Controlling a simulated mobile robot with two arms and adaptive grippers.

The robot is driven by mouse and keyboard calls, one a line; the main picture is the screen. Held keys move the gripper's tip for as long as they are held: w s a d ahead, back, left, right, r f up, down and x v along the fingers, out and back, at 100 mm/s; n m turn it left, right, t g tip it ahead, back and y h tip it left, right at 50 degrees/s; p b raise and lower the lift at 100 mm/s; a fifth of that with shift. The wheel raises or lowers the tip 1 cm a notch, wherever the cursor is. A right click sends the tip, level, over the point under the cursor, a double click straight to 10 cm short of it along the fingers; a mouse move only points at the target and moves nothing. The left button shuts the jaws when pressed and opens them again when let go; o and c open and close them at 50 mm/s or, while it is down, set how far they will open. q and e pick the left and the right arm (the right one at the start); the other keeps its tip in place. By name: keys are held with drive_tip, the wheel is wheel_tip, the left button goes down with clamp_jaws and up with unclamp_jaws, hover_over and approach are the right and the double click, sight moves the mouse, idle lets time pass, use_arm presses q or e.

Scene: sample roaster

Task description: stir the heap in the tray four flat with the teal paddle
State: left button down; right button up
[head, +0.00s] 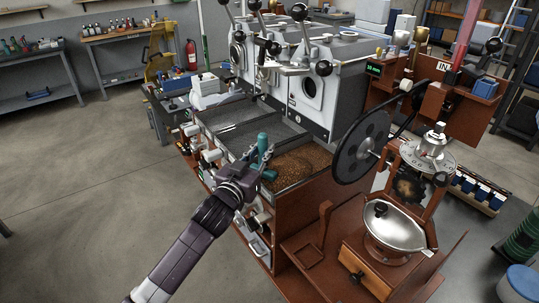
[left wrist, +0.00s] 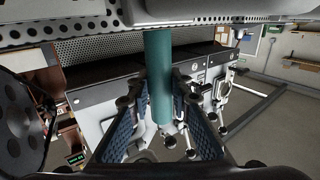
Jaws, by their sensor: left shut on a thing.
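My left gripper (head: 256,168) is shut on the teal paddle (head: 262,142), whose teal handle stands roughly upright between the fingers. In the left wrist view the handle (left wrist: 159,75) runs between the two blue-padded fingers of the left gripper (left wrist: 157,98). The paddle's lower end is hard to make out in the head view. Brown beans (head: 306,159) lie in the front right tray (head: 300,184), just right of the gripper. No tray number is readable. My right gripper is not in view.
Dark, perforated trays (head: 238,135) lie behind and left of the beans. The white roaster (head: 312,112) stands behind them. A large black wheel (head: 361,147) rises close to the tray's right side. A metal pan (head: 394,232) sits at the front right.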

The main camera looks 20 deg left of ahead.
use_arm(q)
drive_tip(key=shift+w+a, duration=0.2)
drive_tip(key=shift+a, duration=0.1)
drive_tip(key=s+d+p, duration=0.1)
drive_tip(key=s+d, duration=0.3)
drive_tip(key=d, duration=0.1)
idle(0.4)
drive_tip(key=shift+w, duration=0.1)
drive_tip(key=shift+w+a+p, duration=0.2)
drive_tip(key=shift+w+a, duration=0.8)
drive_tip(key=shift+a, duration=0.3)
drive_tip(key=shift+w+a+p, duration=0.2)
drive_tip(key=shift+w+a, duration=0.75)
drive_tip(key=shift+a, duration=0.3)
drive_tip(key=shift+s+d, duration=0.1)
drive_tip(key=shift+d, duration=0.05)
